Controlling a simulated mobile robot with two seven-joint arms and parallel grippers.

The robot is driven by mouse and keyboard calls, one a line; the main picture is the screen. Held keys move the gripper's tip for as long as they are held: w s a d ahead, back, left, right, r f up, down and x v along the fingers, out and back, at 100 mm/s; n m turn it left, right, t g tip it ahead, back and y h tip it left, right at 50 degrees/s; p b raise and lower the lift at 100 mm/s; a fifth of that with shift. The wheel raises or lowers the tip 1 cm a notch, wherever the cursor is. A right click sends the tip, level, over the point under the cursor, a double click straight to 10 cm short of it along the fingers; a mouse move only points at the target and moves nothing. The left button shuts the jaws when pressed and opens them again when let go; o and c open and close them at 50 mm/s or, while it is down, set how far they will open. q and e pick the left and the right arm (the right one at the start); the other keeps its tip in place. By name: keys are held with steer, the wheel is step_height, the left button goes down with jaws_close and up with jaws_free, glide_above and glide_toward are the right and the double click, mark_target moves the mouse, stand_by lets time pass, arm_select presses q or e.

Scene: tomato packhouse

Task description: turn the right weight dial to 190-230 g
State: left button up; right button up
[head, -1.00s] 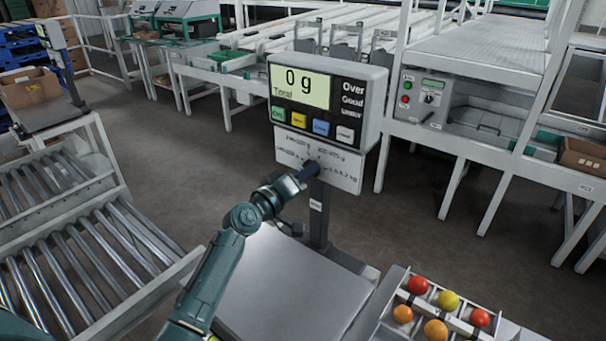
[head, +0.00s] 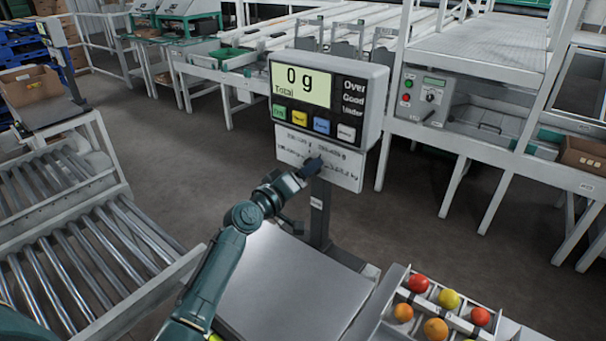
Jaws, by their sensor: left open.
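The scale head (head: 376,108) stands on a post and its display (head: 301,87) reads 0 g Total. Below it is a white plate (head: 343,176) with small printed weight ranges, too blurred to read surely. My left gripper (head: 313,167) is in front of this plate, pointing at its lower middle, with jaws open. The gripper covers part of the plate. I cannot make out the right weight dial or its setting, nor whether the fingers touch anything. My right gripper is not in view.
The flat weighing platform (head: 290,290) lies under my left arm. A divided tray (head: 388,317) of red, yellow and orange tomatoes is at the lower right. Roller conveyors (head: 95,260) are at the left. A control box (head: 424,96) is on the frame behind at the right.

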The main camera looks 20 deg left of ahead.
arm_select(q)
steer(key=shift+s, duration=0.1)
arm_select(e)
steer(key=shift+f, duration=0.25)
steer(key=shift+b, duration=0.3)
arm_select(q)
steer(key=v, duration=1.3)
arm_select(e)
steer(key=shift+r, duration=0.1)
arm_select(q)
steer(key=s+d+f+m+g+y+p, duration=0.1)
steer(key=s+d+f+m+g+p, duration=0.1)
steer(key=s+f, duration=0.6)
steer(key=s+d+f+m+g+y+p, duration=0.1)
steer(key=s+d+f+m+g+p, duration=0.2)
steer(key=s+d+f+m, duration=0.4)
steer(key=s+f+g, duration=0.1)
steer(key=s, duration=0.6)
steer(key=shift+d+f+y+p, duration=0.2)
steer(key=shift+f+y+p, duration=0.1)
steer(key=shift+f+y, duration=0.1)
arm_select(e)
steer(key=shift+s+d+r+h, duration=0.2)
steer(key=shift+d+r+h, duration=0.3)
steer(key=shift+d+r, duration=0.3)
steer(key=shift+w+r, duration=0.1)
